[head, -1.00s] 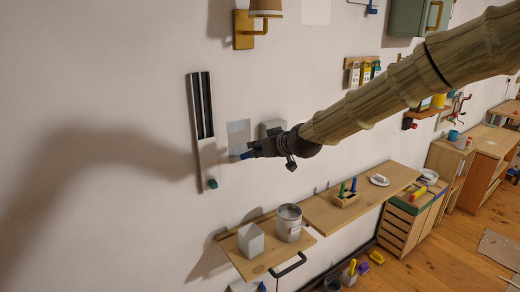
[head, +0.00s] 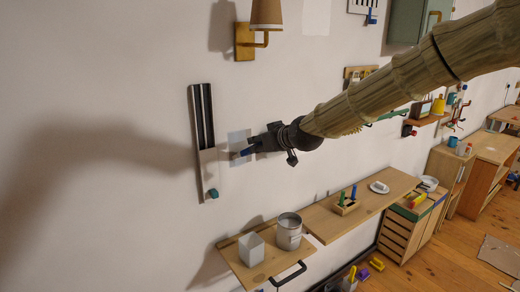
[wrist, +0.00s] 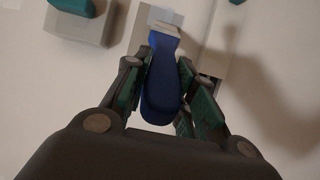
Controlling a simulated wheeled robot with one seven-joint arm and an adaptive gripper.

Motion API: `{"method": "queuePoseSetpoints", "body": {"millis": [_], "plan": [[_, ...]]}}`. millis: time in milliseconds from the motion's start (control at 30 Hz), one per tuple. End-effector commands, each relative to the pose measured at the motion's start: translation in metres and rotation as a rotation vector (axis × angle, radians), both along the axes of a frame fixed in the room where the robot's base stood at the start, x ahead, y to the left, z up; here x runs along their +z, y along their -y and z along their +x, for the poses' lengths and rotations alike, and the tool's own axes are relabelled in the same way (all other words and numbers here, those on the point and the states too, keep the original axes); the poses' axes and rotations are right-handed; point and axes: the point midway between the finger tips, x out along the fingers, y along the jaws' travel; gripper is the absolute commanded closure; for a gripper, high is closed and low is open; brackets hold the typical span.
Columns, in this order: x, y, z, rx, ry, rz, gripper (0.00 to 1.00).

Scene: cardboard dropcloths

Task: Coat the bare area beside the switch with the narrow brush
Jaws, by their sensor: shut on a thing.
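My gripper (head: 258,145) is shut on the blue handle of the narrow brush (head: 247,151), in front of the wall. In the wrist view the brush (wrist: 161,85) lies between the fingers (wrist: 160,90), its pale head toward the wall. A light grey rectangular patch (head: 236,138), apparently the bare area, is on the wall behind the brush tip. I cannot tell whether the bristles touch it. A grey box with a teal part (wrist: 80,28), apparently the switch, is beside the patch in the wrist view. In the head view my gripper hides most or all of it.
A brass wall lamp (head: 244,42) hangs above. Below, a wooden shelf (head: 258,272) holds a white container (head: 251,250) and a metal can (head: 288,232). The wall further left is clear.

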Motion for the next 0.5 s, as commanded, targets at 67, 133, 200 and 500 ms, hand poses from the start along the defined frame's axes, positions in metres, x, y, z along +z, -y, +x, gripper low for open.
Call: {"method": "queuePoseSetpoints", "body": {"millis": [67, 133, 200, 500], "plan": [[0.013, 0.000, 0.000, 0.000, 0.001, 0.000, 1.00], [0.020, 0.000, 0.000, 0.000, 0.002, 0.000, 1.00], [0.023, 0.000, 0.000, 0.000, 0.002, 0.000, 1.00], [0.041, 0.000, 0.000, 0.000, 0.001, 0.000, 1.00]]}}
